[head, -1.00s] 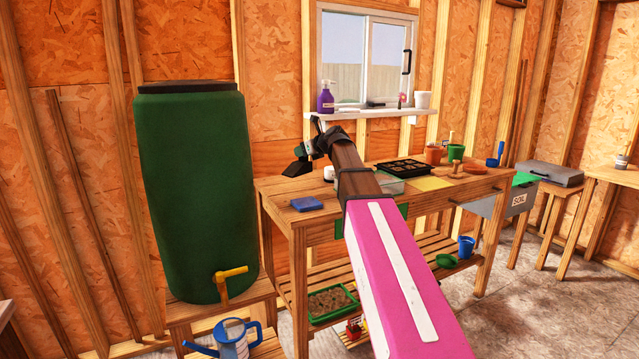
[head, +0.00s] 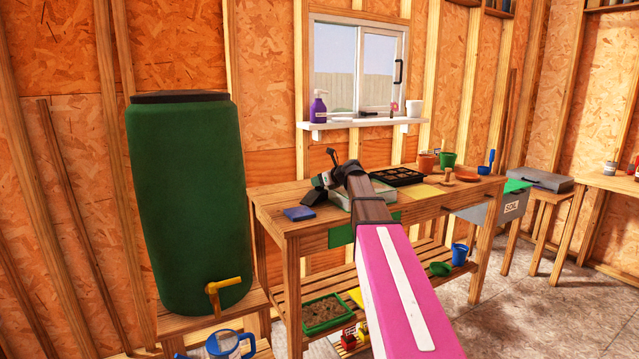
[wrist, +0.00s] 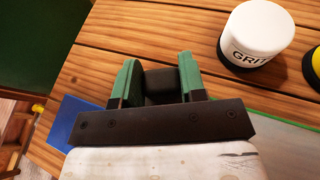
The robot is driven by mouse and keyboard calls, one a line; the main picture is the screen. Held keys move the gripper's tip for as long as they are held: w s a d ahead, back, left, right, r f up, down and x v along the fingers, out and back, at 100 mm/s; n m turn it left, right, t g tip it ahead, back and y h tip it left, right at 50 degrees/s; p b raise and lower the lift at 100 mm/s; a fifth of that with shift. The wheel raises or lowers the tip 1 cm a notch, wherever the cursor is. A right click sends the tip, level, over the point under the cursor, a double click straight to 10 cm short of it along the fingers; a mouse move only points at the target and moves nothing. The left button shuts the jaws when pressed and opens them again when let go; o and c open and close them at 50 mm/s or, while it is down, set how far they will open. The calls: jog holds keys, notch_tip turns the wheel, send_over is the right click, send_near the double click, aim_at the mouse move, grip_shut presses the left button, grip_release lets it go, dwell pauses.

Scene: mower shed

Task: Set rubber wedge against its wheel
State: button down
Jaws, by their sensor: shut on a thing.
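My gripper (wrist: 158,82) is shut on a black, block-like piece, apparently the rubber wedge (wrist: 160,86), held between its two green fingers in the wrist view. No wheel shows in either view.
A blue block (head: 299,213) lies on the bench's left end; a white GRIT jar (wrist: 258,34) stands right of my gripper. A black seed tray (head: 397,177) sits farther right. A green barrel (head: 187,200) stands left of the bench. Floor (head: 540,300) at right is clear.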

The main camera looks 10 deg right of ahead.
jog(key=shift+f, duration=0.2)
jog(key=c, duration=1.1)
grip_release()
jog(key=shift+f, duration=0.15)
jog(key=o, duration=0.4)
